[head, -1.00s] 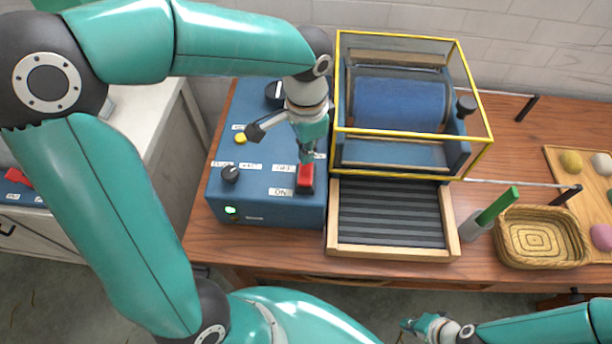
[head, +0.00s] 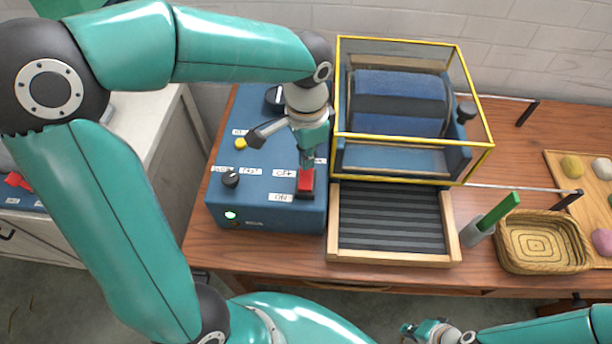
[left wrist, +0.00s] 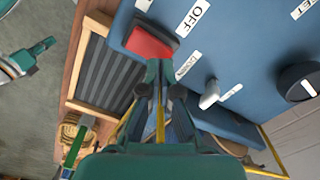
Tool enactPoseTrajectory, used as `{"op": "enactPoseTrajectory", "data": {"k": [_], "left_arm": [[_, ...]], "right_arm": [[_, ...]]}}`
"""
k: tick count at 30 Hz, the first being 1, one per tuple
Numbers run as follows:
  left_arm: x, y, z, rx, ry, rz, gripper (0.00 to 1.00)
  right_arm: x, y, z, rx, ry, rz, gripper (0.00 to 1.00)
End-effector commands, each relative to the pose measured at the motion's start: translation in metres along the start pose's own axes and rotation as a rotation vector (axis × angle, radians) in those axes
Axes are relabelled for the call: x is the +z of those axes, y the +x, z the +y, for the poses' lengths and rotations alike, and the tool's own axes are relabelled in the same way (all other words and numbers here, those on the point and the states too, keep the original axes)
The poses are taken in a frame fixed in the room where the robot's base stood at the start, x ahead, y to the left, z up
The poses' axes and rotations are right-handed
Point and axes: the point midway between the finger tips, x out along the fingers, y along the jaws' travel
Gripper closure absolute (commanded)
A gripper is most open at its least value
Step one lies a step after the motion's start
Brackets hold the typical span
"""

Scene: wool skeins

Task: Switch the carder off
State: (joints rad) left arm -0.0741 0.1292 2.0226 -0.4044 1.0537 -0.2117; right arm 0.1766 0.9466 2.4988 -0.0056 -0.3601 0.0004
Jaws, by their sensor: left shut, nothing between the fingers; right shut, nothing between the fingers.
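The carder's blue control box (head: 255,212) stands at the left of the table. Its red rocker switch (head: 305,184) sits near the right edge, beside an OFF label (head: 284,173) and, nearer the front, an ON label (head: 280,198). A green lamp (head: 230,215) glows on the box front. My left gripper (head: 306,163) is shut and empty, pointing down at the far end of the switch. The switch also shows in the left wrist view (left wrist: 150,42), right at the fingertips; I cannot tell if they touch. My right gripper (head: 408,329) is shut at the bottom edge, away from the carder.
The carder's blue drum (head: 400,95) sits inside a yellow-framed guard (head: 412,134), right of my left gripper. A ribbed feed tray (head: 390,222) lies in front. A black knob (head: 230,179) and yellow button (head: 240,143) are on the box. A basket (head: 540,262) stands at right.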

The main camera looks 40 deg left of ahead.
Motion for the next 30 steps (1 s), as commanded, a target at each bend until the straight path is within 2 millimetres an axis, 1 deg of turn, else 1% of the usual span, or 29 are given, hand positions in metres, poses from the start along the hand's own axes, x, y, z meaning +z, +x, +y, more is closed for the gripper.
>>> {"op": "enactPoseTrajectory", "data": {"k": [14, 30], "left_arm": [[0.0003, 0.0006, -0.0001, 0.0, -0.001, 0.0, 1.0], [0.0007, 0.0087, -0.0003, 0.0, -0.001, 0.0, 1.0]], "right_arm": [[0.0, 0.0005, 0.0002, 0.0, 0.0, 0.0, 1.0], [0.0, 0.0067, 0.0024, 0.0, 0.0, 0.0, 1.0]]}}
